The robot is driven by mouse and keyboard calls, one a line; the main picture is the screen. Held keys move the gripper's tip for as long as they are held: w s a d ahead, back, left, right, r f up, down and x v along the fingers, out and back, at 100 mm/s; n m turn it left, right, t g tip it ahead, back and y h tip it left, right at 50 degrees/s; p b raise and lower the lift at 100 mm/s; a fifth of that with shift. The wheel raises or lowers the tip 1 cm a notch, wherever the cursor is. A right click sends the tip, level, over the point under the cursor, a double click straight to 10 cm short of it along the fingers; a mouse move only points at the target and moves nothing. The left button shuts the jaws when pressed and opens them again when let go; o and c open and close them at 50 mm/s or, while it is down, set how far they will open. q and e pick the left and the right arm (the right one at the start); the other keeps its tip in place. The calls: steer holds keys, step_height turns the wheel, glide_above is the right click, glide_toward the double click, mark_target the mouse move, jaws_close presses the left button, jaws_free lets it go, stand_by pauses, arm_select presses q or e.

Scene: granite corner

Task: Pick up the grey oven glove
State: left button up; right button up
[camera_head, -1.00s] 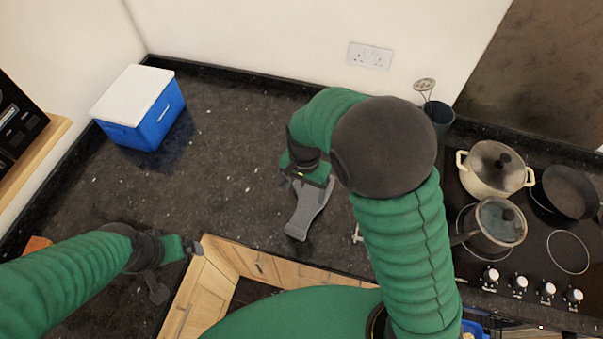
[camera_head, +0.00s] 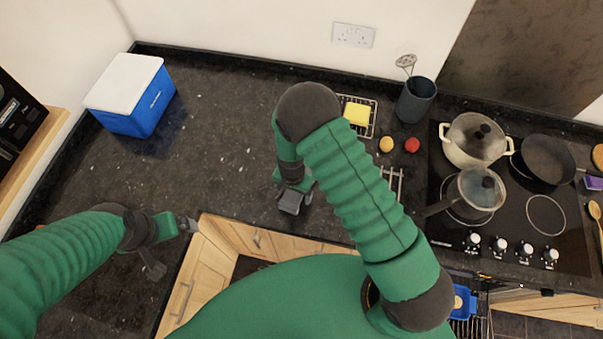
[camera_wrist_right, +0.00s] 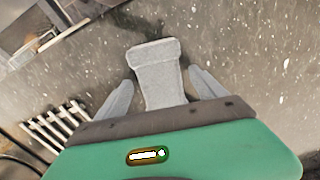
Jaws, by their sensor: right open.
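My left gripper (camera_head: 172,246) is open and empty near the worktop's front edge at the left.
A blue cool box (camera_head: 135,98) stands at the back left. A yellow sponge (camera_head: 356,113) on a rack, a lemon (camera_head: 386,145), a tomato (camera_head: 412,145) and a utensil pot (camera_head: 416,100) lie right of my arm. Pans stand on the hob (camera_head: 515,220). The worktop's middle is clear.

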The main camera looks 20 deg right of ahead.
steer(key=shift+w+f, duration=0.1)
steer(key=shift+f, duration=0.1)
steer(key=shift+c, duration=0.6)
steer(key=shift+w, duration=0.15)
steer(key=c, duration=1.4)
steer(key=shift+c, duration=0.6)
steer(key=shift+r, duration=0.1)
